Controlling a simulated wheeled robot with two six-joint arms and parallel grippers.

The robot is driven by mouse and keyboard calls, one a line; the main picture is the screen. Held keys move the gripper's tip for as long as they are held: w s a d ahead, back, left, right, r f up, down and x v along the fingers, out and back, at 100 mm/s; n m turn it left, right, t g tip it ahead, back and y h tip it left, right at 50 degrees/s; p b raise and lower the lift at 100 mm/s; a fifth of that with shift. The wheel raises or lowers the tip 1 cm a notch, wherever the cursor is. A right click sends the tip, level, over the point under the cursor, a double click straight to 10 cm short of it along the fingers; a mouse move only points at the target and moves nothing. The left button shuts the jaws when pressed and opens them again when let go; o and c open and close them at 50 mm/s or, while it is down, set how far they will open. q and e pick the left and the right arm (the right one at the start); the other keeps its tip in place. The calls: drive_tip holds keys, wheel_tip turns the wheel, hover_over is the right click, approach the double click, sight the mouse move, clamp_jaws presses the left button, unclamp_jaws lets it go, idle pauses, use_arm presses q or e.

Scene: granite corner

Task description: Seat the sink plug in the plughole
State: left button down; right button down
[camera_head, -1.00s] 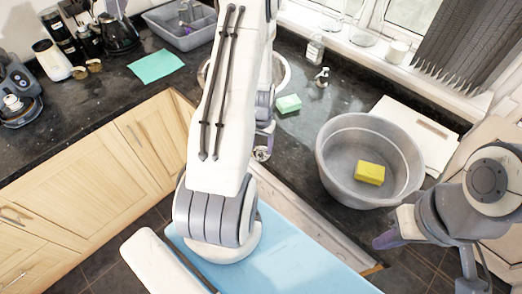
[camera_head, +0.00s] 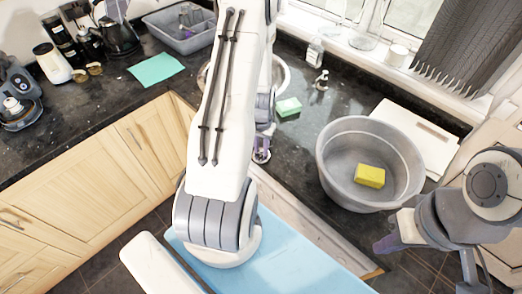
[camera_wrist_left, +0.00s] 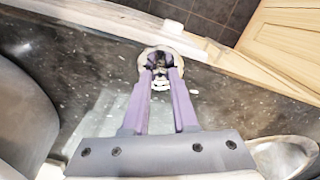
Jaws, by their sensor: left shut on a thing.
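My left gripper (camera_wrist_left: 160,82) is shut on the sink plug (camera_wrist_left: 163,54), a small round piece with a pale rim and dark middle, held at the fingertips. In the head view this gripper (camera_head: 262,150) is over the dark counter near its front edge, in front of the sink. The round metal sink (camera_head: 284,76) is mostly hidden behind my left arm; its shiny rim also shows at the lower right of the left wrist view (camera_wrist_left: 284,152). The plughole is hidden. My right gripper (camera_head: 388,244) is at the lower right, away from the plug; its jaw opening is unclear.
A grey basin (camera_head: 333,150) with a yellow sponge (camera_head: 369,175) stands right of the sink. A green-white sponge (camera_head: 288,107), a tap (camera_head: 321,80) and a soap bottle (camera_head: 315,50) are near the sink. A green cloth (camera_head: 155,68) lies at left.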

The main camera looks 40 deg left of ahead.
sight(262, 152)
use_arm(q)
drive_tip(key=shift+r, duration=0.4)
drive_tip(key=r+b, duration=0.1)
drive_tip(key=r, duration=0.1)
drive_tip(key=shift+s+d+r+b, duration=0.1)
drive_tip(key=shift+d+r+b, duration=0.25)
drive_tip(key=shift+r+b, duration=0.05)
drive_tip(key=s+d+r+b, duration=0.1)
drive_tip(key=s+d+r, duration=0.1)
drive_tip(key=d, duration=0.3)
drive_tip(key=s+d+r+b, duration=0.1)
drive_tip(key=s+d+r, duration=0.1)
drive_tip(key=d+r, duration=0.2)
drive_tip(key=shift+s+d+r, duration=0.3)
drive_tip(key=shift+d, duration=0.25)
